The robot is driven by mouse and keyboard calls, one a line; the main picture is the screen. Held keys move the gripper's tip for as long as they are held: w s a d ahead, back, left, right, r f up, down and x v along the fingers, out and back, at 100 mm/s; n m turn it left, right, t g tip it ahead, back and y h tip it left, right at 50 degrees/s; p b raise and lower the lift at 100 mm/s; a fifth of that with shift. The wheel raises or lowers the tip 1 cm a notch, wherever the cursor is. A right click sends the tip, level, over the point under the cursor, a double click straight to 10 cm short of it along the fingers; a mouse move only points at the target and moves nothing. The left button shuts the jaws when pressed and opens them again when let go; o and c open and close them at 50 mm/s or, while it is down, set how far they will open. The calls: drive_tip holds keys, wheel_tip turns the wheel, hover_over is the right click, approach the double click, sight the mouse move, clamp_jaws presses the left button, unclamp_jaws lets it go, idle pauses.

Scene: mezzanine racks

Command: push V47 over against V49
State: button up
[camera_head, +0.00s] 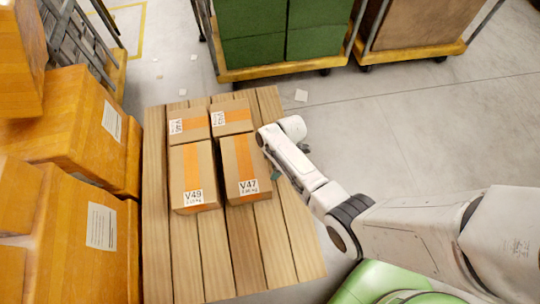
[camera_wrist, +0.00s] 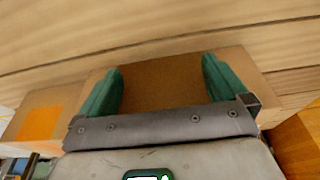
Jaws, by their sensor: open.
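V47 (camera_head: 246,168) is a brown cardboard box with an orange stripe and a white label, upright on a slatted wooden pallet (camera_head: 230,255). V49 (camera_head: 193,172), a similar box, stands to its left, with a narrow dark gap between them at the near end. My gripper is at the right side of V47 in the head view, mostly hidden by my arm, with a bit of teal finger (camera_head: 276,174) showing. In the wrist view my gripper (camera_wrist: 162,68) is open, its green fingers in front of a plain brown box face (camera_wrist: 160,85). I cannot tell whether they touch it.
Two smaller striped boxes, one at the back left (camera_head: 188,124) and one at the back right (camera_head: 231,117), stand behind on the pallet. Large orange boxes (camera_head: 75,235) crowd the left. A cart with green crates (camera_head: 285,35) stands behind. The pallet's front and right boards are bare.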

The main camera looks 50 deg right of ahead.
sight(264, 163)
drive_tip(key=shift+w+a, duration=0.45)
drive_tip(key=shift+a, duration=0.2)
drive_tip(key=shift+w+a, duration=0.4)
drive_tip(key=shift+a, duration=0.25)
idle(1.4)
drive_tip(key=shift+d, duration=0.1)
drive_tip(key=shift+s+d+r, duration=0.1)
drive_tip(key=shift+s+d, duration=0.35)
drive_tip(key=shift+d, duration=0.15)
drive_tip(key=shift+s+d, duration=0.4)
drive_tip(key=shift+d, duration=0.2)
wheel_tip(264, 163, up, 13)
drive_tip(key=p, duration=1.2)
drive_tip(key=s+a+r+m+h, duration=0.2)
drive_tip(key=s+r+m, duration=0.9)
drive_tip(key=s+r, duration=0.8)
drive_tip(key=shift+s+a+r+m+g+h, duration=0.3)
drive_tip(key=shift+s+a+r+m, duration=0.1)
drive_tip(key=shift+r, duration=0.35)
